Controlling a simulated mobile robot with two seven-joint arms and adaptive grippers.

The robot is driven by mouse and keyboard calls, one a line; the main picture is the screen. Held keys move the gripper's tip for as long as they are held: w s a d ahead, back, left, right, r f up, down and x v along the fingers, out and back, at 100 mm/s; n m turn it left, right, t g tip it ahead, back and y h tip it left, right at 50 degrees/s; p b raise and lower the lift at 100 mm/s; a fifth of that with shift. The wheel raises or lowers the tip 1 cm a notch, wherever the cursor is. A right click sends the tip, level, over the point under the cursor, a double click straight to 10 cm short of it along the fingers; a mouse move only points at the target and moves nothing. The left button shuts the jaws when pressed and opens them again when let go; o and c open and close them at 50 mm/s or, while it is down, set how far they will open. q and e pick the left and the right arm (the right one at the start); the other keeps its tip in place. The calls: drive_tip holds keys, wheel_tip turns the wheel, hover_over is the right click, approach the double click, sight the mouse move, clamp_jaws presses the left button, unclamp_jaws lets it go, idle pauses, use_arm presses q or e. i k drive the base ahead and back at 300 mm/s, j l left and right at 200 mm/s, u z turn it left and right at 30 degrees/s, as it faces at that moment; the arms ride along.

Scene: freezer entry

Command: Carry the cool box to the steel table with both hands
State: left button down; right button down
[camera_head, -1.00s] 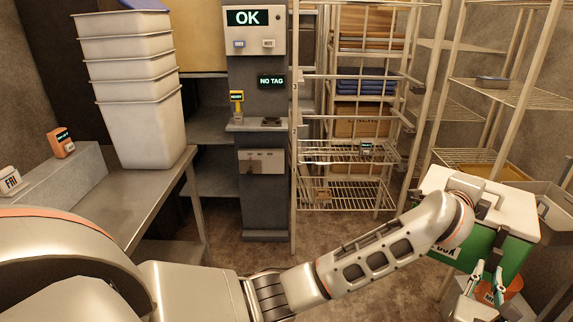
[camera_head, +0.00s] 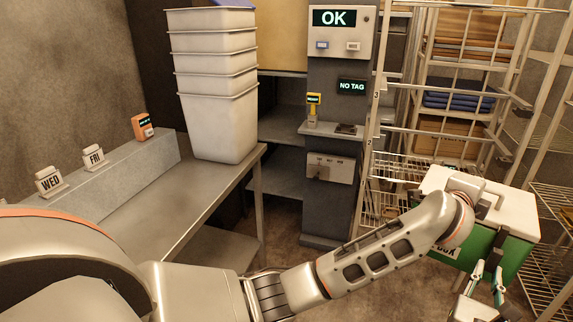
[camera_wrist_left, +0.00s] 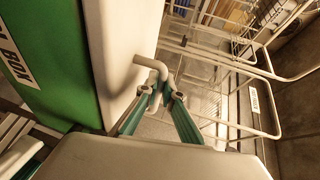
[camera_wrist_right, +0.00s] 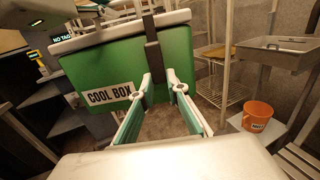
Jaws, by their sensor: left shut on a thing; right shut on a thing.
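The green cool box (camera_head: 483,252) with a white lid is at the right of the head view, raised in front of me. Its label shows in the right wrist view (camera_wrist_right: 109,95). My left arm reaches across to its lid end. The left gripper (camera_wrist_left: 162,92) is shut on the box's pale bent handle (camera_wrist_left: 150,66). My right gripper (camera_head: 487,272) is at the box's near side. The steel table (camera_head: 185,205) stands at the left, apart from the box.
A stack of white bins (camera_head: 213,90) stands on the table's far end. A grey block (camera_head: 110,180) with WED and FRI tags lies along its wall side. Wire racks (camera_head: 440,90) stand behind the box. An orange bucket (camera_wrist_right: 257,115) is behind at right.

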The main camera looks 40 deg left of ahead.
sight(148, 215)
drive_tip(key=i+l+u, duration=0.1)
drive_tip(key=u, duration=0.4)
drive_tip(key=i+l+u, duration=0.2)
drive_tip(key=u, duration=0.25)
drive_tip(key=i+l+u, duration=0.25)
drive_tip(key=u, duration=0.25)
drive_tip(key=i+l+u, duration=0.15)
drive_tip(key=l+u, duration=0.2)
drive_tip(key=u, duration=0.15)
drive_tip(key=i+l+u, duration=0.2)
drive_tip(key=l+u, duration=0.2)
drive_tip(key=i+l+u, duration=0.15)
drive_tip(key=l+u, duration=0.15)
drive_tip(key=u, duration=0.15)
drive_tip(key=i+l+u, duration=0.1)
drive_tip(key=l+u, duration=0.3)
